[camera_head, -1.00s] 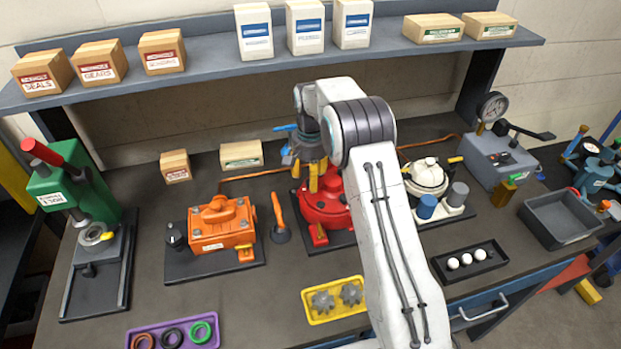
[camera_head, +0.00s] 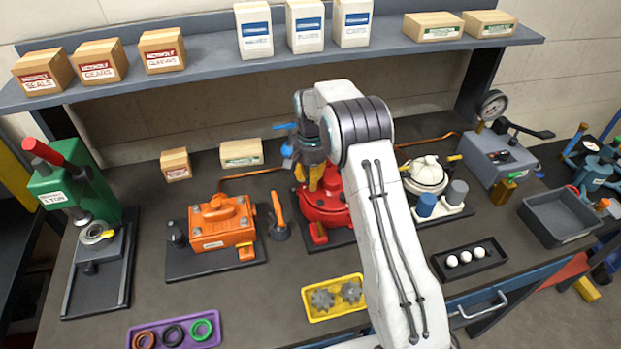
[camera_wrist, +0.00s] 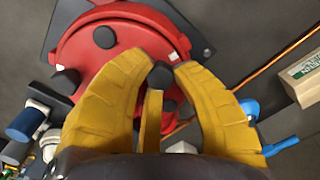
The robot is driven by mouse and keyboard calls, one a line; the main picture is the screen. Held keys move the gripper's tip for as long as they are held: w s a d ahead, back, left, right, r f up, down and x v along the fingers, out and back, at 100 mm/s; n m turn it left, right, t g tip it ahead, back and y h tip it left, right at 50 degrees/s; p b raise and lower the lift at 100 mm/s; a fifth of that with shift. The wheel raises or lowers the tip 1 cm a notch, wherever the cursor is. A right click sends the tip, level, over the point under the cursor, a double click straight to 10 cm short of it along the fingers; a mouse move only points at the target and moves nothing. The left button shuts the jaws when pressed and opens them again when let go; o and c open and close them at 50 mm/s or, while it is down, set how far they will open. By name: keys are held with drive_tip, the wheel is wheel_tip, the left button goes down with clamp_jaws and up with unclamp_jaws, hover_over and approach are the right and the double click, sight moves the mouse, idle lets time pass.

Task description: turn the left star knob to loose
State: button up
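The red motor housing (camera_head: 338,214) stands at the middle of the bench, partly hidden by my arm. It also shows in the wrist view (camera_wrist: 128,45), with several dark round knobs. My gripper (camera_wrist: 163,66) has its yellow fingertips on both sides of one dark knob (camera_wrist: 162,76), close to or touching it. A narrow yellow bar (camera_wrist: 151,125) shows between the fingers below that knob. In the head view my gripper (camera_head: 315,178) is over the left part of the red housing, and the knob is hidden there. The knob's star shape and loose mark are not visible.
An orange motor (camera_head: 222,225) is to the left, with an orange-handled tool (camera_head: 279,215) between. A white motor (camera_head: 427,174) and two cylinders are to the right. A yellow tray (camera_head: 318,312) holds gears in front. A blue handle (camera_wrist: 282,146) is close by the right finger.

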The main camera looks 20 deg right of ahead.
clamp_jaws()
drive_tip(key=shift+f+n, duration=0.1)
drive_tip(key=shift+n, duration=0.2)
drive_tip(key=n+b, duration=0.1)
drive_tip(key=n, duration=0.2)
drive_tip(key=shift+n+b, duration=0.35)
drive_tip(key=shift+n, duration=0.05)
drive_tip(key=shift+s+n+b, duration=0.1)
drive_tip(key=shift+n+b, duration=0.3)
drive_tip(key=shift+n, duration=1.9)
drive_tip(key=shift+f, duration=0.1)
drive_tip(key=o, duration=0.7)
unclamp_jaws()
drive_tip(key=shift+o, duration=0.2)
drive_tip(key=shift+r, duration=0.2)
